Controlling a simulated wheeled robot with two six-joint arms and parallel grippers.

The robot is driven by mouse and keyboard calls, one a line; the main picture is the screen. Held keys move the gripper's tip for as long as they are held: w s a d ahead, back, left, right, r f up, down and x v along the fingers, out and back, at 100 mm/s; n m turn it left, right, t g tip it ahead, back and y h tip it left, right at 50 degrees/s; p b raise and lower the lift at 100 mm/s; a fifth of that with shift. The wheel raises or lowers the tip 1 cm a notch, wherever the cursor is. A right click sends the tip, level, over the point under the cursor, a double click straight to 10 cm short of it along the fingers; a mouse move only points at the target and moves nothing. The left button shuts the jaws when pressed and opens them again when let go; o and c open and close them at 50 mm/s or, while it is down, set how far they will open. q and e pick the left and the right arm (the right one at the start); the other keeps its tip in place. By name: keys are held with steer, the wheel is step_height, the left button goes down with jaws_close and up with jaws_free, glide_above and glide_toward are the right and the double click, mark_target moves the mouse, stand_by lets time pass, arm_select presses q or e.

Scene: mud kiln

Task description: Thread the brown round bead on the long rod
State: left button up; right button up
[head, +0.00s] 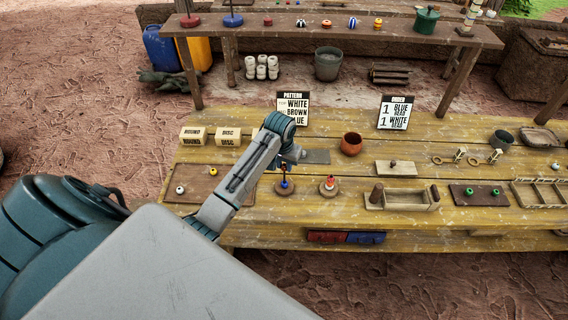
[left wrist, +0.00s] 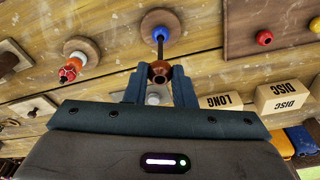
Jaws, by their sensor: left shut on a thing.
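My left gripper (left wrist: 159,78) is shut on a brown round bead (left wrist: 160,74), seen between its fingertips in the left wrist view. A thin dark upright rod (left wrist: 160,48) stands on a round wooden base (left wrist: 152,18) with a blue bead (left wrist: 159,33) low on it. The rod's line meets the brown bead; I cannot tell whether its tip is inside the hole. In the head view my left gripper (head: 291,155) is above this rod's base (head: 285,190) and its blue bead (head: 284,184), and mostly hides the brown bead. My right gripper is not in view.
A second round base with a white bead and red piece (head: 329,184) stands just right of the rod. Behind are a clay cup (head: 351,144) and a pattern card (head: 292,106). A brown board with loose beads (head: 209,183) lies left; label blocks (head: 193,135) stand behind it.

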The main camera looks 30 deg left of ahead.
arm_select(q)
steer(key=shift+f, duration=0.35)
steer(key=shift+f+b, duration=0.3)
steer(key=shift+f, duration=0.3)
steer(key=shift+f, duration=0.25)
stand_by(0.3)
stand_by(0.6)
steer(key=o, duration=1)
steer(key=shift+r, duration=0.15)
steer(key=shift+r+p, duration=0.3)
steer(key=shift+r, duration=3.6)
